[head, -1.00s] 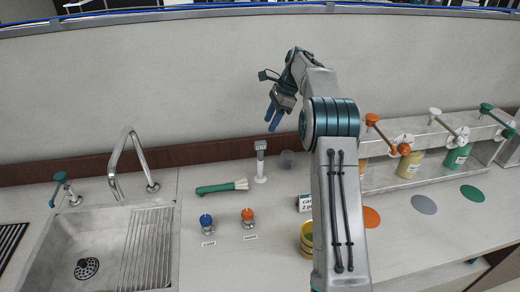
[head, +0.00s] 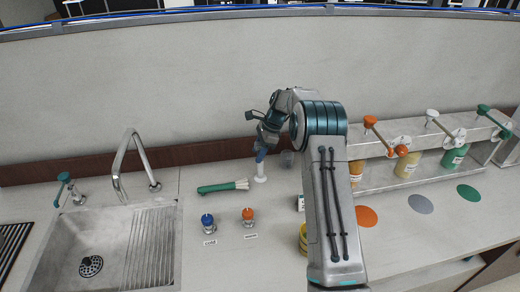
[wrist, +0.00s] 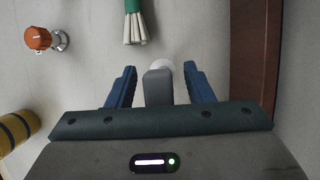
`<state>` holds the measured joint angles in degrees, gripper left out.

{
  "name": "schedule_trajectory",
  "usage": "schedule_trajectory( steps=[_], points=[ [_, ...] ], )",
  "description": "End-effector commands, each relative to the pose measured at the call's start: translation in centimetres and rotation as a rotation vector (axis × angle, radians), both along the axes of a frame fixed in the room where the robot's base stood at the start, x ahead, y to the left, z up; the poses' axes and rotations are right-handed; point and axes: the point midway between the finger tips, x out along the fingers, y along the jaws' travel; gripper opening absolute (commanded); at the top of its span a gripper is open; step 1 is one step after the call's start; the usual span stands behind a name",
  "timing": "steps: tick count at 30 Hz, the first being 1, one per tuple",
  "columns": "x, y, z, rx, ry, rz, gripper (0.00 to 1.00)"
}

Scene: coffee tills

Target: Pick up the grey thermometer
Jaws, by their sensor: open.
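The grey thermometer (wrist: 158,88) stands upright on a round white base at the back of the counter. In the head view its lower part and base (head: 261,178) show below my gripper, and its top is hidden behind the fingers. My gripper (wrist: 160,70) is open, with its blue fingers pointing down. In the wrist view one finger is on each side of the thermometer, with a visible gap on both sides. In the head view my gripper (head: 260,156) is at the thermometer's upper part.
A green-handled brush (head: 216,187) lies just left of the thermometer. Blue (head: 207,222) and orange (head: 248,216) knobs are in front. The back wall is close behind. A sink (head: 100,245) is at left.

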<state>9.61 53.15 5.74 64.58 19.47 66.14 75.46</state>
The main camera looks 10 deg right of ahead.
Motion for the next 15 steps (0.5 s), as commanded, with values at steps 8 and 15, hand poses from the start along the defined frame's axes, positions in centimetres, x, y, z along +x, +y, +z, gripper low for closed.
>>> schedule_trajectory(
  steps=[8,15],
  points=[
    [0.0,0.1,-0.25,0.0,0.0,0.001,0.42],
    [0.0,0.1,-0.21,0.0,0.0,0.001,0.0]
  ],
)
